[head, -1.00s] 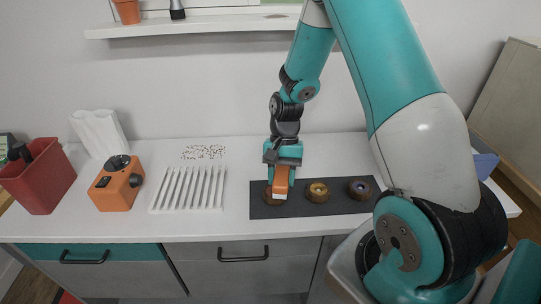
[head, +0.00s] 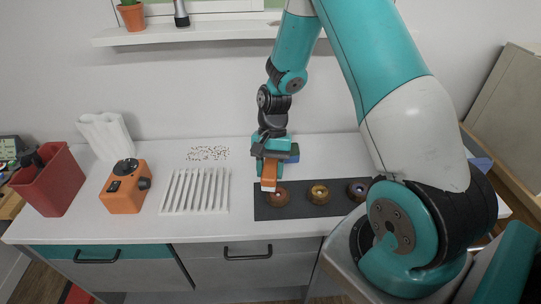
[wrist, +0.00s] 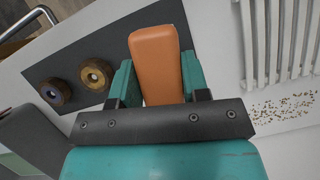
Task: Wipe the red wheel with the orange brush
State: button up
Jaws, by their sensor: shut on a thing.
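The orange brush (head: 268,176) is held in my gripper (head: 270,158) and points down at the left part of the dark mat (head: 300,212). The red wheel (head: 279,197) lies on that mat, a dark ring with a reddish hub. The brush's lower end is at the wheel's left side in the head view; I cannot tell whether they touch. In the wrist view the brush (wrist: 157,60) sits between the teal fingers (wrist: 157,88), and the red wheel does not show.
A yellow-hubbed wheel (head: 319,195) and a purple-hubbed wheel (head: 357,190) lie to the right on the mat. A white ribbed rack (head: 195,191), an orange box with a black knob (head: 125,188) and a red bin (head: 48,180) stand left. Small brown bits (head: 208,153) lie behind the rack.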

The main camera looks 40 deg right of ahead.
aim_at(270, 170)
jog(key=shift+r+p, duration=0.65)
jog(key=shift+r, duration=0.45)
jog(key=p, duration=0.3)
jog(key=shift+r, duration=0.35)
jog(key=p, duration=0.3)
jog(key=shift+r, duration=0.1)
jog(key=shift+f+p, duration=0.2)
jog(key=shift+p, duration=1)
